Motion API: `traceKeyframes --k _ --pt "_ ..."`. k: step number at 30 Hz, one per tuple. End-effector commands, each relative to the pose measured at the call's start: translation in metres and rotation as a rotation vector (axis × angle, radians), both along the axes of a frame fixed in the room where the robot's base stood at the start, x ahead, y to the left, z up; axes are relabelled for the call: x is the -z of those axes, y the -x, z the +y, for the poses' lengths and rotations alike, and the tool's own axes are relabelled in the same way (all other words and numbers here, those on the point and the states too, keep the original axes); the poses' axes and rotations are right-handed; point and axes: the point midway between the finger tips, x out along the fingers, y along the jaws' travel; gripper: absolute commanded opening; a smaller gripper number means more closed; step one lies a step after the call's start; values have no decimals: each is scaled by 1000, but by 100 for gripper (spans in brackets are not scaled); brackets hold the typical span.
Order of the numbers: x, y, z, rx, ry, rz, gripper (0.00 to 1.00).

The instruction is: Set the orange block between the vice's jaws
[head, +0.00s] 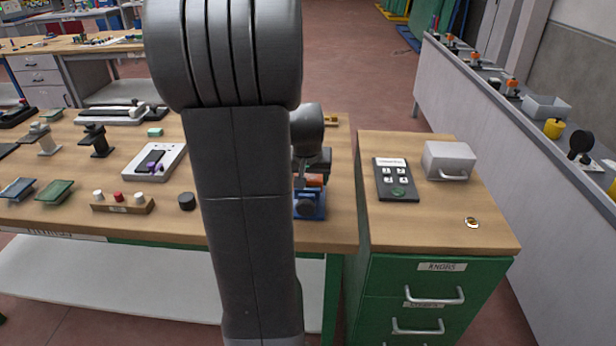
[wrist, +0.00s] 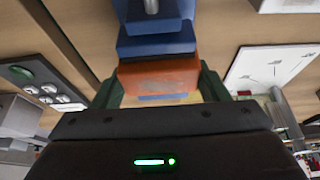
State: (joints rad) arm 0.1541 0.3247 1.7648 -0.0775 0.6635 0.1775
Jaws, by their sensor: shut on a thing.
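The orange block (wrist: 158,75) is held between the green fingers of my gripper (wrist: 160,86) in the wrist view. The blue vice (wrist: 155,38) is right at the block, with blue parts showing above it and a thin blue strip below it. In the head view the vice (head: 309,206) stands near the right edge of the wooden bench, and the orange block (head: 315,181) shows at its top under my gripper. My arm hides part of both. I cannot tell whether the block rests fully down between the jaws.
A green drawer cabinet with a wooden top (head: 440,230) stands right of the bench, across a narrow gap. It bears a dark keypad panel (head: 397,180) and a grey box (head: 449,160). Left of my arm are a knob rack (head: 122,205) and a black cylinder (head: 187,201).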

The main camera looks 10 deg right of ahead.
Motion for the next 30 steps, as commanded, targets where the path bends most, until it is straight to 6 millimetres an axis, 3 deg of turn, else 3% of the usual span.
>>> traceKeyframes --k 6,7,11,23,30 --pt "6 0 0 0 0 0 45" --pt "6 0 0 0 0 0 70" --pt "5 0 0 0 0 0 93" --pt "-2 2 1 0 0 -1 93" --pt "-40 17 5 0 0 -5 93"
